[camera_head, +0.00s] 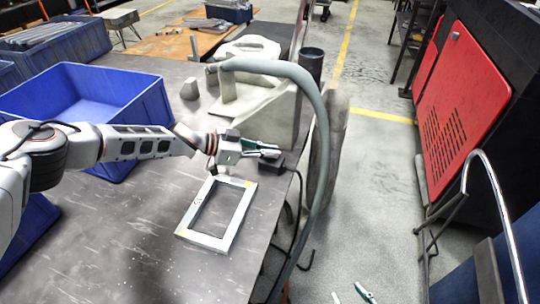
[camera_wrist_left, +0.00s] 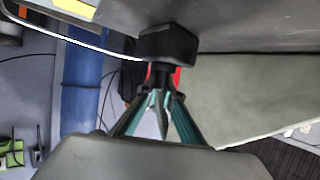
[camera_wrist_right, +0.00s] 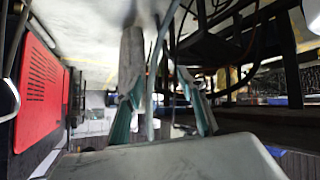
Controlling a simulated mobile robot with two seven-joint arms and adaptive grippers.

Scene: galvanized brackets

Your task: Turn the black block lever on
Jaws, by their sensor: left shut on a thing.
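The black block (camera_head: 273,160) sits at the right edge of the grey table, beside the silver frame. In the left wrist view the black block (camera_wrist_left: 168,42) is straight ahead of my fingers. My left gripper (camera_head: 272,149) reaches over the block from the left, its teal fingers close together. In the left wrist view my left gripper (camera_wrist_left: 163,95) is shut at a small part under the block, which seems to be its lever; the fingers largely hide it. My right gripper (camera_wrist_right: 163,95) is open, its fingers apart with nothing gripped. Its fingertips show low in the head view (camera_head: 352,295), away from the table.
A silver rectangular frame (camera_head: 236,205) lies on the table just left of the block. A grey machine with a thick curved hose (camera_head: 322,130) stands behind and right. A blue bin (camera_head: 130,95) is at the left. Black cables hang by the table edge. A red panel (camera_head: 462,100) is at right.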

